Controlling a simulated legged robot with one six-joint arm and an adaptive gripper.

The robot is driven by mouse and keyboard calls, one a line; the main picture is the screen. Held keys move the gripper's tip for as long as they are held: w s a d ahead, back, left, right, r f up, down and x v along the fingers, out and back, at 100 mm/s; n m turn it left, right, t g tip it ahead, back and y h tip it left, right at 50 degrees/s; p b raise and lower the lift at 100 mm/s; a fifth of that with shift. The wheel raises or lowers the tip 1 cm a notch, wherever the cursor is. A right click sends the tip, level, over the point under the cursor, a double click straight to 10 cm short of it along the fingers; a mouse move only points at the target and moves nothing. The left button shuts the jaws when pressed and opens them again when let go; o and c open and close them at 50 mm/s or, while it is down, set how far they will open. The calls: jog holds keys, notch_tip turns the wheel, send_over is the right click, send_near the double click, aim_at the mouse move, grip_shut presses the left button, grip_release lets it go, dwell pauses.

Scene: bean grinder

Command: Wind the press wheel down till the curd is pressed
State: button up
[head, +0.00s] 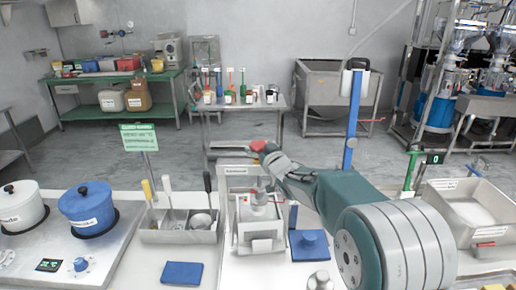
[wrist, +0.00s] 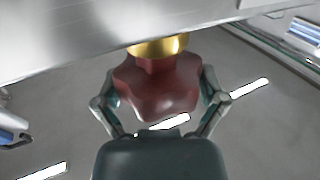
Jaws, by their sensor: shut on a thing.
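The press (head: 238,171) stands upright on the white worktop near the middle of the head view. It has a light frame with a label on its top beam. A red press wheel (head: 257,145) sits above that beam, and only part of it shows past my gripper (head: 274,158). In the wrist view the wheel (wrist: 158,92) is dark red and lobed, with a brass collar. My gripper's fingers (wrist: 159,78) are shut on it from both sides. A white container (head: 259,232) stands inside the press frame below. I cannot make out the curd surface clearly.
A steel tool tray (head: 178,236) and a blue pot (head: 88,207) stand left of the press. A blue post (head: 352,120) rises behind my arm. A blue pad (head: 182,274) lies in front.

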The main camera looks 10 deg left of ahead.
jog(key=shift+f+m+t+h, duration=0.1)
jog(key=shift+m+t+h, duration=0.7)
jog(key=shift+h, duration=0.4)
jog(key=shift+f+m+t+h, duration=0.1)
jog(key=shift+m+t+h, duration=0.5)
jog(key=shift+m+h, duration=0.5)
jog(key=shift+s+a+m+t+h, duration=0.1)
jog(key=shift+m+t+h, duration=0.15)
jog(key=shift+m+h, duration=1.1)
jog(key=shift+m+t+h, duration=0.25)
jog(key=shift+m+h, duration=0.4)
jog(key=shift+h, duration=1.4)
jog(key=m+h, duration=0.3)
jog(key=h, duration=0.2)
jog(key=shift+r+g, duration=0.1)
jog(key=shift+g, duration=0.3)
jog(key=shift+r+m+g+h, duration=0.1)
jog(key=shift+m+g+h, duration=1)
jog(key=shift+m+h, duration=0.95)
jog(key=shift+h, duration=0.55)
jog(key=shift+r, duration=0.1)
jog(key=o, duration=0.8)
jog(key=shift+a, duration=0.1)
